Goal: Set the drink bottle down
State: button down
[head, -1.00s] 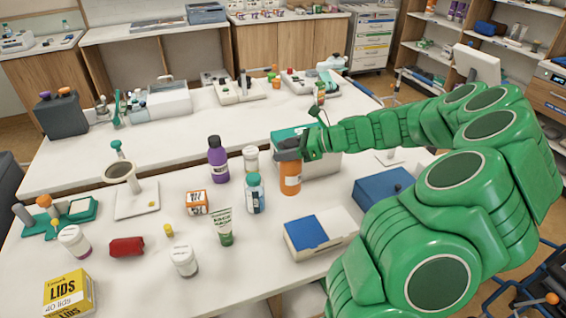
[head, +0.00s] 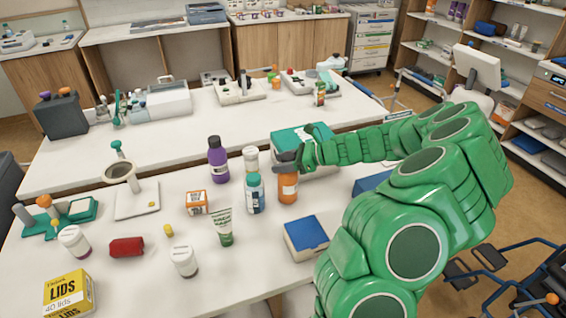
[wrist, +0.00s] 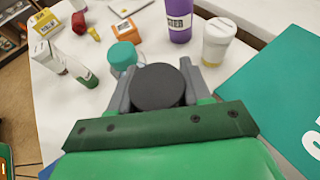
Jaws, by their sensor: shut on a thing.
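The drink bottle (head: 288,189) is orange with a pale label and a dark cap. It stands upright in my gripper at the right part of the near table (head: 180,268). My gripper (head: 288,164) is shut on its upper part, around the cap. In the wrist view the round dark cap (wrist: 158,87) sits between the two grey fingers, and the bottle's body is hidden below it. The bottle's base looks at or very near the table top; I cannot tell whether it touches.
A teal-capped bottle (head: 255,194) stands close on the left, with a white-capped jar (head: 251,160) and a purple bottle (head: 218,160) behind. A teal-topped box (head: 318,153) is behind right. A blue-topped box (head: 306,238) lies in front. Clear table lies toward the front left.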

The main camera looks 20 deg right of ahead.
jog(key=shift+f, duration=0.1)
jog(key=c, duration=0.5)
grip_release()
